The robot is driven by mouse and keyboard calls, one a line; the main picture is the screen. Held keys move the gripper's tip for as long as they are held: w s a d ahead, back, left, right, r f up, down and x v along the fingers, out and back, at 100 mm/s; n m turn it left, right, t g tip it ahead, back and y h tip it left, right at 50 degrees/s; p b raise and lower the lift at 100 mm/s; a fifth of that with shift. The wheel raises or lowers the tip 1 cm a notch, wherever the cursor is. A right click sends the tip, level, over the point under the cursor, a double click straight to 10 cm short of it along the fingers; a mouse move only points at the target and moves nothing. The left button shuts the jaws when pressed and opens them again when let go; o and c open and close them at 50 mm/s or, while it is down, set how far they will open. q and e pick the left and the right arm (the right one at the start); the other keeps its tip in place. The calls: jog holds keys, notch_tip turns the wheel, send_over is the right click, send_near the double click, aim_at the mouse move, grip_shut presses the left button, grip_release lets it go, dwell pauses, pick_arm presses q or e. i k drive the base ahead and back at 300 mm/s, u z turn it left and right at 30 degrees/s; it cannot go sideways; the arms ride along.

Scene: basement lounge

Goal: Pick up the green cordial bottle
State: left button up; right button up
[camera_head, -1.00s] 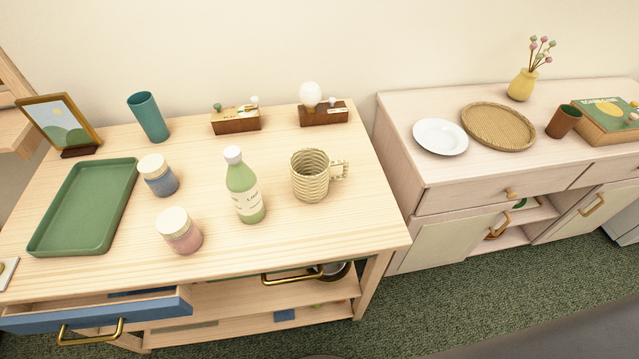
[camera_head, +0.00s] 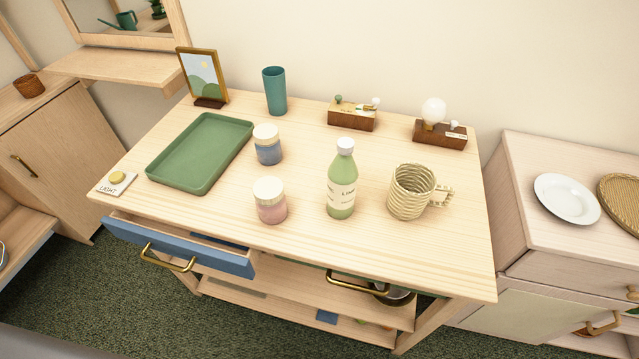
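The green cordial bottle (camera_head: 341,182) stands upright on the light wooden table (camera_head: 300,247). It has a white cap and a pale label. It stands between a pink jar with a cream lid on its left and a woven mug on its right, apart from both. Neither of my grippers shows in the head view.
The pink jar (camera_head: 270,203), blue jar (camera_head: 267,146) and woven mug (camera_head: 410,192) stand near the bottle. A blue drawer (camera_head: 180,243) juts out at the front left.

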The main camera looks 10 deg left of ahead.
aim_at(342, 174)
jog(key=u, duration=2.6)
jog(key=k, duration=1.85)
jog(key=z, duration=2.3)
